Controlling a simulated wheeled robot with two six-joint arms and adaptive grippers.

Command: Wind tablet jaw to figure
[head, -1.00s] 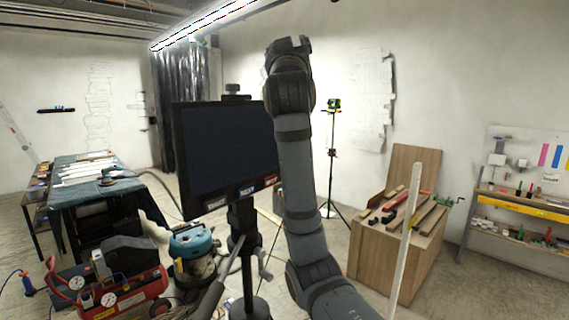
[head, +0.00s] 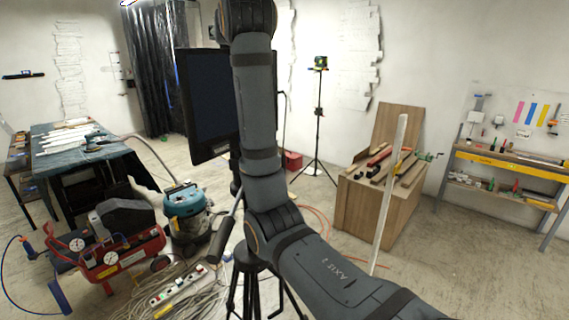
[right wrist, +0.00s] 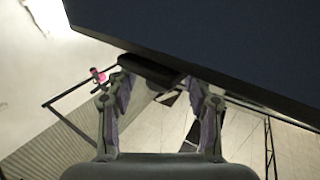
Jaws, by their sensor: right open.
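The tablet (head: 208,105), a dark flat panel, stands on a tripod mount left of center in the head view. My right arm crosses in front and hides its right part and some of the mount. In the right wrist view a large dark panel, apparently the tablet (right wrist: 240,50), fills the upper right. My right gripper (right wrist: 161,84) is open there, its fingers apart below the panel's edge. A dark block (right wrist: 150,70) at that edge lies between the fingertips; I cannot tell if they touch it. The jaw's gap and any figure mark are not readable. My left gripper is not seen.
A red compressor (head: 110,258) and a teal vacuum (head: 185,205) stand left of the tripod, with cables on the floor. A wooden crate (head: 375,215) with tools stands right, a pale upright strip (head: 388,190) before it. A laser tripod (head: 318,120) stands behind.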

